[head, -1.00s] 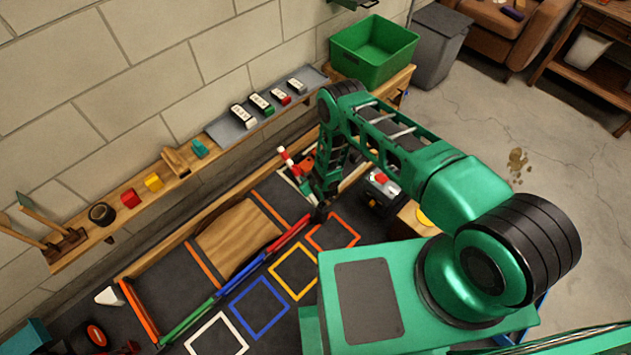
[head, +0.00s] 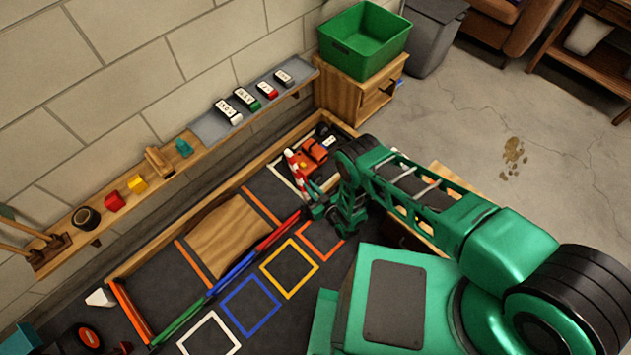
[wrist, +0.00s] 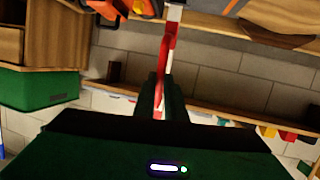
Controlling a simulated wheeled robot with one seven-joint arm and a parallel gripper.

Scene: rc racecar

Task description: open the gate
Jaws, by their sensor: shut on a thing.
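The gate is a red-and-white striped bar (head: 296,170) near the far end of the dark track mat. It stands steeply tilted in the head view, and its lower part is partly hidden by my gripper. My gripper (head: 318,206) is at the bar's near side. In the wrist view the striped bar (wrist: 168,52) runs down between the two dark green fingers of my gripper (wrist: 160,92), which are shut on it. An orange toy car (head: 311,153) sits just behind the gate; part of it shows at the top of the wrist view (wrist: 140,6).
A wooden ramp (head: 224,236) and coloured rails (head: 237,268) lie left of the gate. Coloured square outlines (head: 289,268) mark the mat in front. A wall shelf (head: 110,215) holds small items. A green bin (head: 362,45) stands on a wooden cabinet at the back.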

